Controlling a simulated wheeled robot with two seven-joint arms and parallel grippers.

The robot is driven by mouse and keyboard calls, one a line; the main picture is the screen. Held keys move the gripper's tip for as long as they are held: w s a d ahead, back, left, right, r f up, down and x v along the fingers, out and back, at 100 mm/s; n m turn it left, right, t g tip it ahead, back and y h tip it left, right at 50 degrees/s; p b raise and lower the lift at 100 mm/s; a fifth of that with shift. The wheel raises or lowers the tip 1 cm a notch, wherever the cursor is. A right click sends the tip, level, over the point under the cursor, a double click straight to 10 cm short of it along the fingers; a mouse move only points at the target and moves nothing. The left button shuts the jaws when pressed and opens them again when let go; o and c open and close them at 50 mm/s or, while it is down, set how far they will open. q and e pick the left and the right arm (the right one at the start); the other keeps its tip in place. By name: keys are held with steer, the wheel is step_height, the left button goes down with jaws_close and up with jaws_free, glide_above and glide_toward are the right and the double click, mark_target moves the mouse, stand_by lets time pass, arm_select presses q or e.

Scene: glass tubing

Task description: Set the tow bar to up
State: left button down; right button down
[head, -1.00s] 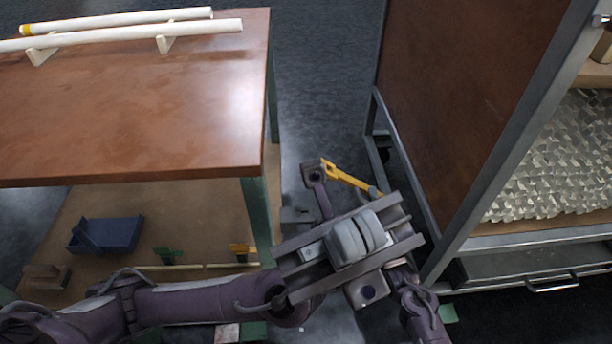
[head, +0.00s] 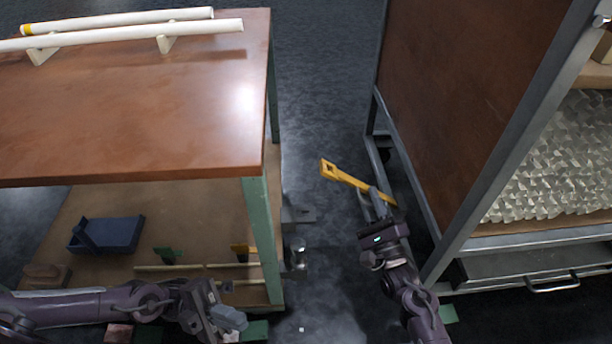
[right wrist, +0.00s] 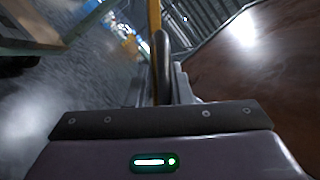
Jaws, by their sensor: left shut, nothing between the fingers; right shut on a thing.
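The yellow tow bar (head: 345,177) sticks out from the lower end of the right-hand cart, its square eye pointing left into the aisle. I cannot tell its exact angle above the floor. My right gripper (head: 376,203) is shut on the tow bar near its cart end, where the fingers partly hide it. In the right wrist view the yellow bar (right wrist: 154,20) runs up from between the fingers (right wrist: 161,85), with a dark part beside it. My left gripper (head: 230,319) is shut and empty, low beside the left table, away from the bar.
The cart's metal frame (head: 411,190) stands close to the right of the bar. The left table (head: 150,110) carries white tubes (head: 120,38); its lower shelf (head: 185,205) holds a blue bin (head: 105,235). The floor between table and cart is open.

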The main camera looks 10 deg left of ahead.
arm_select(q)
steer(key=w+a+f+n+t+y, duration=0.2)
steer(key=a+f+n+y, duration=0.1)
steer(key=a+n, duration=0.4)
steer(key=m+t+y, duration=0.5)
steer(key=m+t, duration=0.4)
glide_toward(326, 175)
step_height(326, 175, down, 3)
steer(key=w+a, duration=0.2)
steer(key=a, duration=0.1)
steer(key=s+a+f+m+h, duration=0.2)
steer(key=a+f+m, duration=0.15)
steer(key=m, duration=1.15)
steer(key=shift+m+g, duration=0.3)
steer(key=shift+g, duration=0.1)
steer(key=shift+w+d+r, duration=0.6)
steer(key=shift+d+r, duration=0.15)
steer(key=shift+d, duration=1.15)
steer(key=shift+w+d+r, duration=0.6)
steer(key=shift+d+r, duration=0.2)
steer(key=shift+d, duration=1.1)
steer(key=shift+w+d+r, duration=0.6)
steer(key=shift+d+r, duration=0.15)
steer(key=shift+d, duration=1.15)
arm_select(e)
steer(key=shift+w+d+r, duration=0.1)
steer(key=shift+w+r, duration=0.1)
steer(key=shift+r, duration=0.1)
